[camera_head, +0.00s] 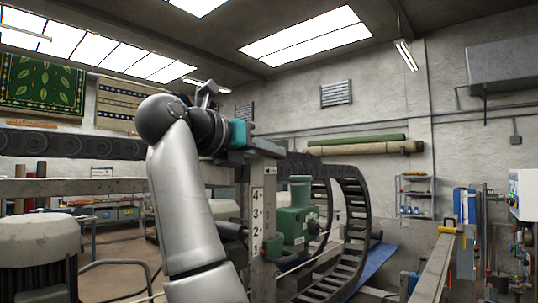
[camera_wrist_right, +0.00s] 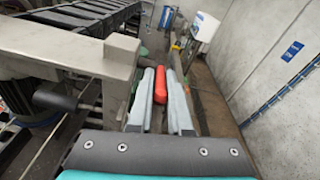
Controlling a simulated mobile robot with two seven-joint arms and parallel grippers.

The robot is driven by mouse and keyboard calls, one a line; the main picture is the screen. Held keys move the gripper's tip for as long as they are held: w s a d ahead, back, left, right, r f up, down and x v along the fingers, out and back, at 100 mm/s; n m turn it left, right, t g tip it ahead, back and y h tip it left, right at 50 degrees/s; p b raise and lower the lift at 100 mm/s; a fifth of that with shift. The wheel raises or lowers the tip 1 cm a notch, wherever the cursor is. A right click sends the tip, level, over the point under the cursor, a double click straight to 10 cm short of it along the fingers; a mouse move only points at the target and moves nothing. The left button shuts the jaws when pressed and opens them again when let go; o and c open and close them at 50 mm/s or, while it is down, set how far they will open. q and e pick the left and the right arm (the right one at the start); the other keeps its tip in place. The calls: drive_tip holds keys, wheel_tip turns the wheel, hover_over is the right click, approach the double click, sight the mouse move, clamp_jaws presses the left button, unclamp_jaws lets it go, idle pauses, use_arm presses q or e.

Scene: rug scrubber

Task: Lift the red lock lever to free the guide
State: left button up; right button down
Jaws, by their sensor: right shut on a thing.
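The red lock lever (camera_wrist_right: 160,86) shows in the right wrist view, between the two pale grey fingers of my right gripper (camera_wrist_right: 162,112). The fingers are shut on it. In the head view my right gripper (camera_head: 268,148) is at the top of a numbered upright post (camera_head: 257,205), and the lever is hidden there. A green machine body (camera_head: 296,215) stands right behind the post. A small red mark shows low on the post's scale. I cannot tell which part is the guide. My left gripper is not in view.
A black cable chain (camera_head: 352,215) curves down right of the green body. A grey beam (camera_wrist_right: 75,48) lies close left of my fingers in the right wrist view. A long rail (camera_head: 435,268) stands at the lower right. Open floor shows to the left.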

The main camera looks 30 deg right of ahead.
drive_tip(key=shift+r+g+y, duration=0.4)
drive_tip(key=shift+r+y, duration=0.1)
drive_tip(key=shift+y, duration=0.7)
drive_tip(key=shift+d+r+y, duration=0.15)
drive_tip(key=shift+r+y, duration=0.1)
drive_tip(key=shift+y, duration=0.35)
drive_tip(key=shift+w+d+r+g+y, duration=0.1)
drive_tip(key=shift+d+r+g+y, duration=0.15)
drive_tip(key=shift+g+y, duration=0.45)
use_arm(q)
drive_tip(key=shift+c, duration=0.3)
use_arm(e)
drive_tip(key=c, duration=1.3)
unclamp_jaws()
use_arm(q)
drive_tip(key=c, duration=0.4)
use_arm(e)
drive_tip(key=o, duration=0.5)
drive_tip(key=shift+c, duration=0.2)
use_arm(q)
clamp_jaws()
use_arm(e)
drive_tip(key=shift+a, duration=0.1)
drive_tip(key=shift+a+f+t+h, duration=0.15)
drive_tip(key=shift+f+t+h, duration=0.3)
drive_tip(key=shift+h, duration=0.35)
